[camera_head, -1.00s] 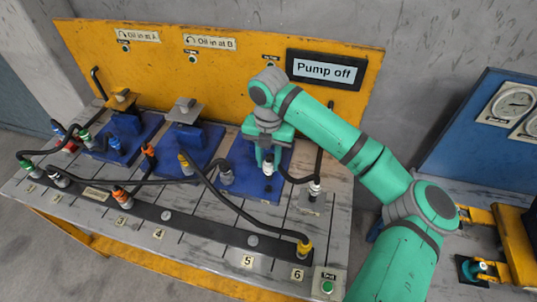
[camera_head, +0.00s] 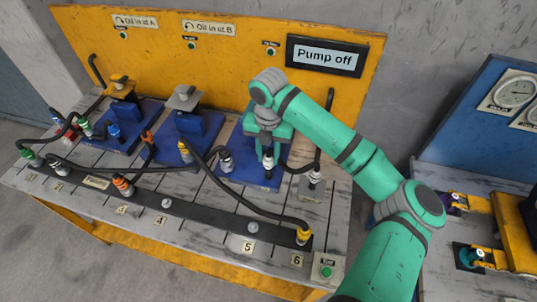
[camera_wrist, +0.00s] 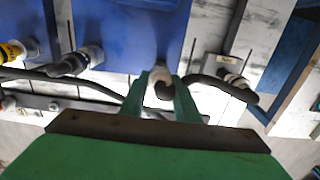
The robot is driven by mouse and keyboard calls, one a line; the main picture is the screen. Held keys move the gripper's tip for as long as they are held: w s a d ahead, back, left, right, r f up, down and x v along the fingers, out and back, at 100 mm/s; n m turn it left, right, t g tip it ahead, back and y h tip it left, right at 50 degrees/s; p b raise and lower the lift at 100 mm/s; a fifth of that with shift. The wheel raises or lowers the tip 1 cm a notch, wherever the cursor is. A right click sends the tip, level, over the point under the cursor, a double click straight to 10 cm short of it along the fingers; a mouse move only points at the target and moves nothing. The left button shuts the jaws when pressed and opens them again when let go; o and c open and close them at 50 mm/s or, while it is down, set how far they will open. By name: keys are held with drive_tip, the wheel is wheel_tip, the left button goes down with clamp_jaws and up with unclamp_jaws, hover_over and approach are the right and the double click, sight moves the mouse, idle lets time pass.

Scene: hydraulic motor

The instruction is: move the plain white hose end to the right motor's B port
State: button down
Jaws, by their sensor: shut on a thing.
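My gripper (camera_head: 267,154) is shut on a white hose end (camera_head: 267,162) with a black hose. It is at the front of the right motor's blue base plate (camera_head: 232,172). In the wrist view the green fingers (camera_wrist: 160,92) flank the white hose end (camera_wrist: 162,76) at the lower edge of the blue plate (camera_wrist: 115,25). The motor's upper part is mostly hidden behind my arm. The B port is hidden under the held end, and I cannot tell whether the end is seated. A grey-white fitting (camera_head: 225,162) sits at the plate's left side.
The black hose runs right to a white fitting on a grey block (camera_head: 313,190). Several other hoses cross the bench and the dark manifold strip (camera_head: 200,222). A sign (camera_head: 324,57) reads "Pump off". A green button (camera_head: 326,271) is at the front right corner.

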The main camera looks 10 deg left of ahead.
drive_tip(key=shift+f, duration=0.25)
idle(0.3)
drive_tip(key=shift+f, duration=0.65)
drive_tip(key=c, duration=1.3)
unclamp_jaws()
drive_tip(key=shift+f, duration=0.1)
drive_tip(key=shift+o, duration=0.2)
drive_tip(key=shift+r, duration=3)
wheel_tip(320, 180, up, 11)
